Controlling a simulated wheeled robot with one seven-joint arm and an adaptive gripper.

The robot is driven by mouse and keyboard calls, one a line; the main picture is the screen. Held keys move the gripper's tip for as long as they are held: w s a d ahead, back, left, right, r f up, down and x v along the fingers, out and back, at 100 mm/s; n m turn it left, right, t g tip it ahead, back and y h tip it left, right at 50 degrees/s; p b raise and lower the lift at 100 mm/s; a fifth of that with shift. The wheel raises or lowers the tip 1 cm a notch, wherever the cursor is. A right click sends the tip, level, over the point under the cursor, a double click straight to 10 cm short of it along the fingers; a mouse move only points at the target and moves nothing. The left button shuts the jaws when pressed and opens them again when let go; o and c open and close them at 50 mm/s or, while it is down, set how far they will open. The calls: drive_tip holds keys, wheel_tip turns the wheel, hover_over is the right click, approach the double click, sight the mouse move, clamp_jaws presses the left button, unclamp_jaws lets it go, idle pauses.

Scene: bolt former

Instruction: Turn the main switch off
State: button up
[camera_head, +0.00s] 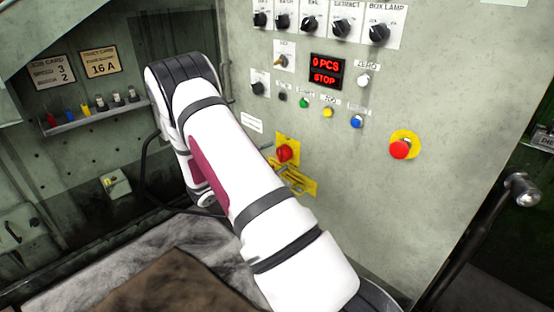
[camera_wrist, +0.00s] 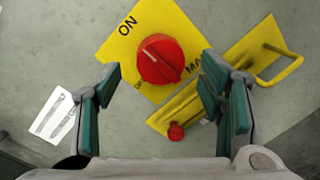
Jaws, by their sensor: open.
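The main switch is a red rotary knob (camera_wrist: 160,60) on a yellow plate (camera_wrist: 128,36) marked ON at its upper left in the wrist view. More lettering at the plate's right is partly hidden by a finger. The knob (camera_head: 287,152) also shows beside my arm in the head view. My gripper (camera_wrist: 160,82) is open and empty, its two green-padded fingers apart, one to each side of the knob in the picture. I see no contact with the knob. Its exact setting is hard to read. My arm hides the gripper in the head view.
A yellow bracket (camera_wrist: 266,40) with a handle and a small red part (camera_wrist: 176,132) lies right and below the switch. A white label (camera_wrist: 54,113) is at left. A red emergency button (camera_head: 401,149) and several knobs share the panel. The display (camera_head: 326,71) reads 0 PCS, STOP.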

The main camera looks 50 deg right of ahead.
drive_tip(key=shift+s+d, duration=0.2)
drive_tip(key=shift+d, duration=0.9)
drive_tip(key=c, duration=1.2)
drive_tip(key=shift+o, duration=0.2)
